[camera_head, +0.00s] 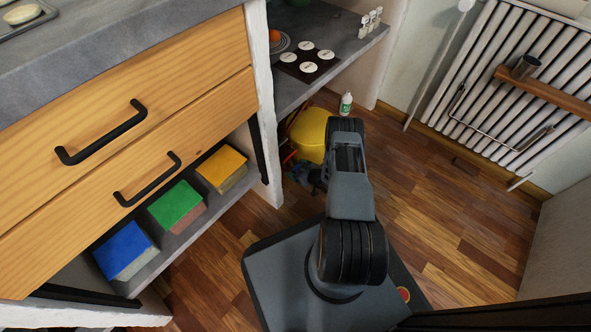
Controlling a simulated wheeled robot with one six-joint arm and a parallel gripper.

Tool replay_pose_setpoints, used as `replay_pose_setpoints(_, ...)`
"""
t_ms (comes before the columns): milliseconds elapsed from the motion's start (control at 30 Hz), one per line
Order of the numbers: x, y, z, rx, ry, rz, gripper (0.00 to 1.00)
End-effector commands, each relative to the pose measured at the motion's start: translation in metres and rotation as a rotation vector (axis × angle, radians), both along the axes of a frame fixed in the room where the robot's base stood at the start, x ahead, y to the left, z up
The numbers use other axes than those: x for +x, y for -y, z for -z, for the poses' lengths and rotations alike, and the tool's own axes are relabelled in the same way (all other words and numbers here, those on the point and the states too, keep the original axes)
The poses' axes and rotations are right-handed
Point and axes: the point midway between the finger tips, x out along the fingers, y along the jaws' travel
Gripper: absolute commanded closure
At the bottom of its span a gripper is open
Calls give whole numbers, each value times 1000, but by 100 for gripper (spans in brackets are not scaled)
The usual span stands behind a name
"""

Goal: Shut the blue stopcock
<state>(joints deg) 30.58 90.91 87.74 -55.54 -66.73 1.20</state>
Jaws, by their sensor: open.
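I cannot make out the blue stopcock in the head view. Below the grey counter, left of my arm, there is a small cluttered patch with a bit of red (288,156) and dark bluish parts. My arm stands in the middle and hides part of this patch. My gripper (302,172) shows only as small dark shapes at the left side of the arm, low by the clutter. It is open, with nothing visible held in it. Its distance from any valve cannot be told.
A yellow rounded container (309,134) and a white-green bottle (346,104) stand behind my arm. A white wall end (263,110) and wooden drawers (130,130) bound the left. A radiator (520,80) is at the right. The wooden floor (450,225) right of my arm is clear.

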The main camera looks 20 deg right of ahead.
Motion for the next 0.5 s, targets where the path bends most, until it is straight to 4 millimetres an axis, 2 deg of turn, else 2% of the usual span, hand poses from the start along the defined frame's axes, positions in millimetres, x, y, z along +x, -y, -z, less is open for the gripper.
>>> replay_pose_setpoints(133, -1, 2, 0, 0, 0, 4, 24)
replay_pose_setpoints(500, 0, 1, 0, 0, 0, 1, 59)
